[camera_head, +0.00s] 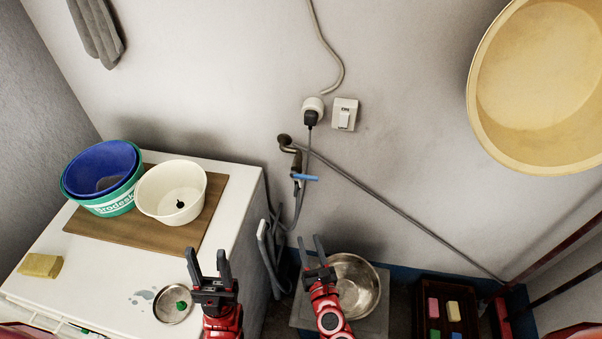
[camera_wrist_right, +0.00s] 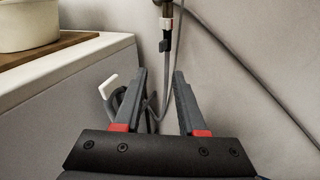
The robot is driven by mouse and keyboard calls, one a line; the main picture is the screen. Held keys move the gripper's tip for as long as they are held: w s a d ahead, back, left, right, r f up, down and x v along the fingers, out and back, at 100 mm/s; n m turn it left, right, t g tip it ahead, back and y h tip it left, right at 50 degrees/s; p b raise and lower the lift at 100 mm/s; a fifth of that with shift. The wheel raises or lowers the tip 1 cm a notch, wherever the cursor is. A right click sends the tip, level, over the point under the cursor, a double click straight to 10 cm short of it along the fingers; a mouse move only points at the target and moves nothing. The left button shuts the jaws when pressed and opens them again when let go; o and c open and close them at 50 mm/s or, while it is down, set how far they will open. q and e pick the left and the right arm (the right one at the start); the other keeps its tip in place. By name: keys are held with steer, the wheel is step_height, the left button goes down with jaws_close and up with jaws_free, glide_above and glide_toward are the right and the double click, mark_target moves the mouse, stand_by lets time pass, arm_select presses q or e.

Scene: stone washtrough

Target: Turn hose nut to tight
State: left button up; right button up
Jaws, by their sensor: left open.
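The tap (camera_head: 289,146) sticks out of the wall, with a blue lever (camera_head: 306,177) below its body. A thin grey hose (camera_head: 301,206) hangs down from the tap area. In the right wrist view, the tap's lower end (camera_wrist_right: 166,6) is at the top edge, with a pale collar and a dark fitting (camera_wrist_right: 164,45) under it; I cannot tell which is the hose nut or how tight it is. My right gripper (camera_head: 311,243) is open and empty below the tap, also seen open in its wrist view (camera_wrist_right: 160,72). My left gripper (camera_head: 207,262) is open and empty above the white machine's front right part.
A metal bowl (camera_head: 358,285) is beside my right gripper. A socket with plug (camera_head: 312,110) is above the tap. A large yellow basin (camera_head: 540,80) hangs at right.

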mark_target(301, 187)
steer(key=shift+n+t+h, duration=0.3)
steer(key=shift+t, duration=0.2)
steer(key=w+r, duration=0.1)
steer(key=w, duration=0.4)
steer(key=w+a, duration=0.1)
steer(key=w, duration=0.5)
steer(key=w+a+r, duration=0.1)
steer(key=w, duration=0.5)
steer(key=shift+w+a+r+b, duration=0.15)
steer(key=shift+w+r+b, duration=0.05)
steer(key=shift+r+b, duration=0.15)
jaws_close()
